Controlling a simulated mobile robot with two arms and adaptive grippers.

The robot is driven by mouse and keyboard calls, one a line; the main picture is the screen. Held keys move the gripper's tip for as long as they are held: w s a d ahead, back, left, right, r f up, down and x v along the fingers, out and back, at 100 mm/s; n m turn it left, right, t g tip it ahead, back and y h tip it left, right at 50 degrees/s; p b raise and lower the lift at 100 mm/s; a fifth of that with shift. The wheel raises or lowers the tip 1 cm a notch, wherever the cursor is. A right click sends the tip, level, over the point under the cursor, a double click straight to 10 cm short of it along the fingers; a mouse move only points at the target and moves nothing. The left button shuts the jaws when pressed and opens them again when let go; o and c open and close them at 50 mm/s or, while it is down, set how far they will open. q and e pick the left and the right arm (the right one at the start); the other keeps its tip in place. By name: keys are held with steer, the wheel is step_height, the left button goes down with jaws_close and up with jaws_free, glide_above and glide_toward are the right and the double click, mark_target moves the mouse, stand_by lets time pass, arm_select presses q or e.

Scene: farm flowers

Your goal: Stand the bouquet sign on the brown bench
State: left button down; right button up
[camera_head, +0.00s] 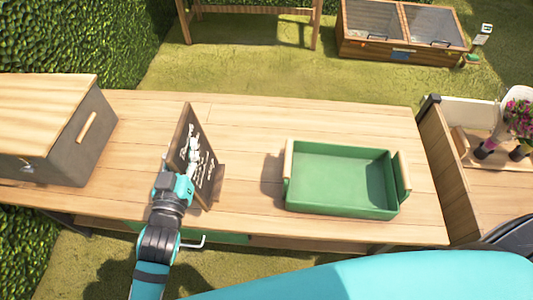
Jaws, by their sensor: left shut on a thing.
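The sign (201,163) is a dark chalkboard with white writing and a wooden frame and foot. It is upright at the front middle of the light-brown wooden bench top (250,125). My left gripper (174,180) is shut on the sign's near left edge, and its fingertips are partly hidden. I cannot tell whether the sign's foot touches the wood. My right gripper is not in view.
A green tray (340,203) with wooden handles stands right of the sign. A grey box with a wooden lid (45,110) stands at the left. Potted flowers (518,118) are at the far right. A wooden cold frame (400,50) stands on the grass behind.

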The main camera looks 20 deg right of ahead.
arm_select(q)
steer(key=shift+w+d+f, duration=0.1)
steer(key=shift+w+d, duration=0.15)
steer(key=shift+w, duration=0.1)
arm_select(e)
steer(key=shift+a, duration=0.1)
arm_select(q)
steer(key=shift+w+a, duration=0.25)
steer(key=shift+a, duration=0.05)
steer(key=w+a+f+p, duration=0.1)
steer(key=w+a+f, duration=0.4)
steer(key=w+a, duration=0.4)
steer(key=a, duration=0.2)
steer(key=shift+w+a, duration=0.3)
steer(key=shift+a, duration=0.1)
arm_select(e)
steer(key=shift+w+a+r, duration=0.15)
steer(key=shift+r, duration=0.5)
